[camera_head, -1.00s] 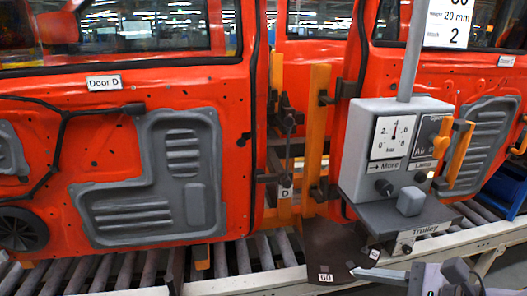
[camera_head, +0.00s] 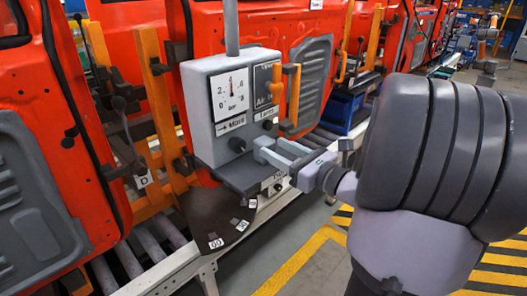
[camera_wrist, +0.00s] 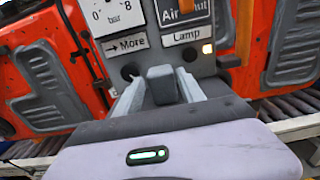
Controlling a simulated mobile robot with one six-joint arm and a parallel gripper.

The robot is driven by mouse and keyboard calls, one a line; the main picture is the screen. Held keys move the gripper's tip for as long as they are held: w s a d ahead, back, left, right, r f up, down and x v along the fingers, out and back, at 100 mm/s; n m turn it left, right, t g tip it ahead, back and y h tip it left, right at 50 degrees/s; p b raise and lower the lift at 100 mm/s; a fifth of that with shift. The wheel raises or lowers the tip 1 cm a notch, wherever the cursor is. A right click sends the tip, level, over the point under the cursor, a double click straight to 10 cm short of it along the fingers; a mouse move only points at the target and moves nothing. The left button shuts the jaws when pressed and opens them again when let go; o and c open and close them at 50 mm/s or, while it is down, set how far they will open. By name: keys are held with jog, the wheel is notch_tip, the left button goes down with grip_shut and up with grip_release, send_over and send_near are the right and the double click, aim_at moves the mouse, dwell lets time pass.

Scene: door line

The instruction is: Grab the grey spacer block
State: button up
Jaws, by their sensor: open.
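The grey spacer block (camera_wrist: 161,84) shows in the wrist view as a small dark grey block with a flat top. It is between the two light grey fingers of my gripper (camera_wrist: 159,80), with a narrow gap visible on each side. In the head view my gripper (camera_head: 272,150) is over the grey shelf (camera_head: 238,176) of the gauge box (camera_head: 207,128). The block cannot be made out clearly there, because the fingers cover it. My gripper is open around the block.
The gauge box front, with dial (camera_head: 231,92) and black knobs (camera_head: 237,145), stands close behind the fingers. An orange handle (camera_head: 294,95) sticks out at its right. Orange door panels (camera_head: 80,110) and rollers (camera_head: 125,258) lie left; the floor (camera_head: 300,235) is free in front.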

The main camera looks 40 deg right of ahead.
aim_at(271, 145)
jog(key=w, duration=0.5)
jog(key=shift+a+r+b, duration=0.2)
jog(key=shift+r+b, duration=0.05)
jog(key=shift+b, duration=0.05)
jog(key=shift+s, duration=0.1)
jog(key=shift+c, duration=0.5)
grip_shut()
